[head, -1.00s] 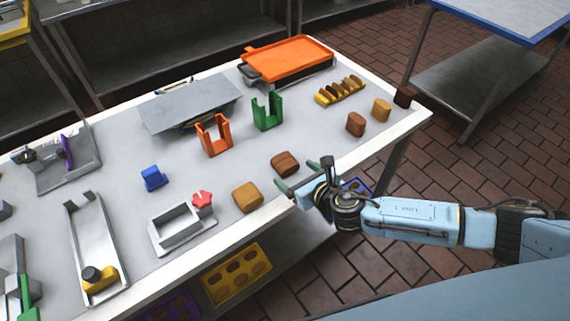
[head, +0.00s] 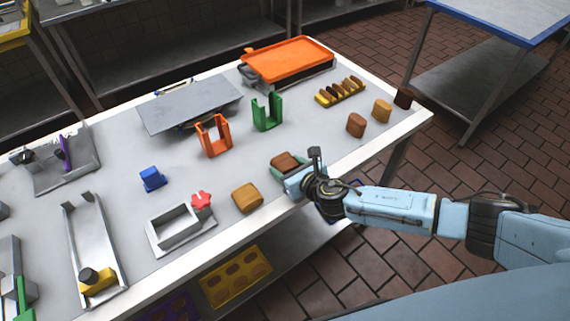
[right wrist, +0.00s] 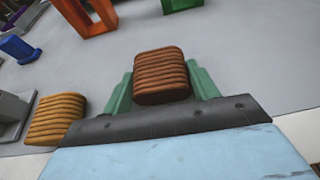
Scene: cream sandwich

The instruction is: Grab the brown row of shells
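A brown row of shells (head: 283,159), a ridged block, lies near the front edge of the table. In the right wrist view the brown row (right wrist: 160,75) sits between the two green fingers of my right gripper (right wrist: 161,88). The fingers stand apart, one on each side of it; I cannot tell whether they touch it. In the head view the right gripper (head: 290,169) is low at the table, and its wrist hides part of the row. My left gripper is not in view.
A tan row of shells (head: 247,197) lies left of the brown one. Another brown row (head: 356,124) and a tan row (head: 382,110) stand to the right. Orange (head: 213,136) and green (head: 267,112) holders stand behind. The table between is clear.

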